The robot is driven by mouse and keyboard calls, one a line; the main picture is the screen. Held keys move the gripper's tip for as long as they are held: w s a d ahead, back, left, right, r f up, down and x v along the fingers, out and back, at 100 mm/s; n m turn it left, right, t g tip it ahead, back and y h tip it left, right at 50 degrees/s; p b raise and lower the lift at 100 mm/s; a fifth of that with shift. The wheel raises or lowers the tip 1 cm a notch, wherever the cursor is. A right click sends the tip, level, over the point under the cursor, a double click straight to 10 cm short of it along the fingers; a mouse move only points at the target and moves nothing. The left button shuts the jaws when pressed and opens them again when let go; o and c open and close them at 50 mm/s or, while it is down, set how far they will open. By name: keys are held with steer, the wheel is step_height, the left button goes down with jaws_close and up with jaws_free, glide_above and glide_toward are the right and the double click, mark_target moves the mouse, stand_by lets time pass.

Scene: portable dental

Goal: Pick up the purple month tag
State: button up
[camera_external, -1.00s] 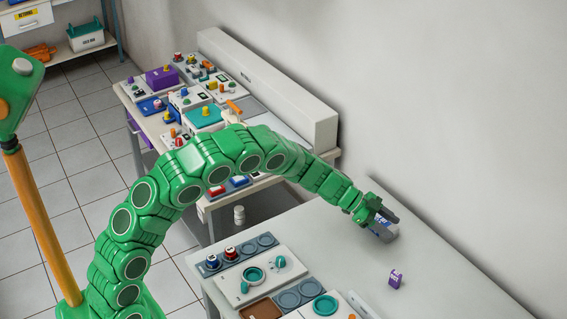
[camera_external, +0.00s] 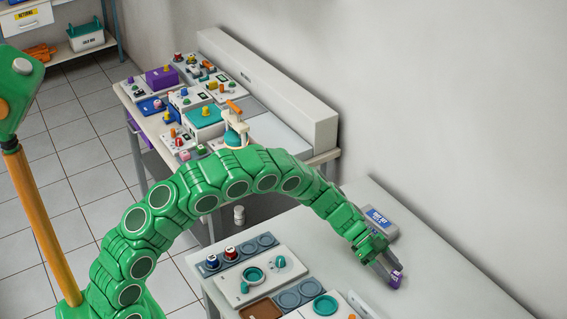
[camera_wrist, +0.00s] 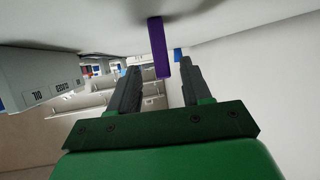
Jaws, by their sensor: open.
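The purple month tag (camera_external: 396,280) stands on the light grey table in the external view, with pale lettering on its side. My gripper (camera_external: 386,272) reaches down beside it, and a finger hides part of the tag. In the wrist view, the purple tag (camera_wrist: 159,47) shows as an upright block ahead of and partly between the two dark fingers of my gripper (camera_wrist: 162,72). The fingers are apart and open. I cannot tell whether either finger touches the tag.
A grey block with a blue label (camera_external: 379,221) lies just behind my gripper. A white panel with teal knobs (camera_external: 262,279) is on the table's left part. The table (camera_external: 450,290) is clear right of the tag. The wall runs along the back.

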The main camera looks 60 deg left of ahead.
mark_target(395, 279)
steer(key=shift+x, duration=2.3)
steer(key=shift+w+r, duration=0.1)
steer(key=shift+w, duration=0.05)
jaws_close()
